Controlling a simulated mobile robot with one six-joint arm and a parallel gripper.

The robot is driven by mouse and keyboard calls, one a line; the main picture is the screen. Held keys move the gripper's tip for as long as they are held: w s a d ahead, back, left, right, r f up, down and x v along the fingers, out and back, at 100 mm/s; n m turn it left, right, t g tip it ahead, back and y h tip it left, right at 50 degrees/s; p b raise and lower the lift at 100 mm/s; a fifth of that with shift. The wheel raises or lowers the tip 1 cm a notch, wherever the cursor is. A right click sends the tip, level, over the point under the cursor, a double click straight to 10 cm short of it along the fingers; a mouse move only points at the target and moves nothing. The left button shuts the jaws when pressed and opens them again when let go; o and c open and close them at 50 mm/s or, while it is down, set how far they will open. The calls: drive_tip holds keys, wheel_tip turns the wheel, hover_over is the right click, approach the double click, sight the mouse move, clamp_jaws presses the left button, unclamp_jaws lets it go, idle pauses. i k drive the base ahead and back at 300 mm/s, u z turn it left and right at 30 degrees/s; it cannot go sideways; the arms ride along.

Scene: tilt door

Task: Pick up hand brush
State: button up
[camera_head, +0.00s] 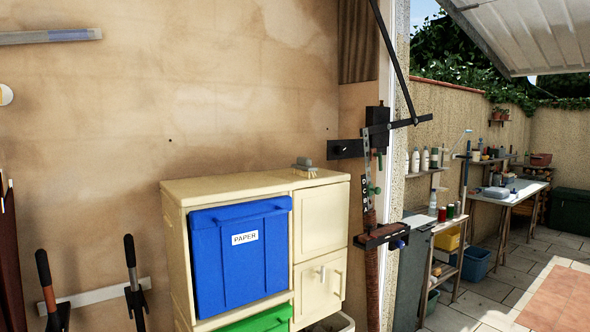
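The hand brush (305,168) lies on top of the cream cabinet (230,184), near its back right corner. It has a grey upper part and pale bristles below, and it is small in this view. Nothing is seen touching it apart from the cabinet top. My gripper is not in view.
A blue bin marked PAPER (240,255) fills the cabinet's left front, above a green bin (258,322). The tilt door's dark metal mechanism (376,140) stands right of the cabinet. Tool handles (46,280) hang at lower left. The rest of the cabinet top is clear.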

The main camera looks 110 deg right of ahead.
sight(304, 168)
drive_tip(key=u, duration=0.05)
drive_tip(key=k, duration=1.45)
drive_tip(key=z, duration=0.95)
drive_tip(key=k, duration=0.5)
drive_tip(key=z, duration=0.6)
drive_tip(key=k, duration=1)
drive_tip(key=u, duration=0.15)
drive_tip(key=i, duration=0.35)
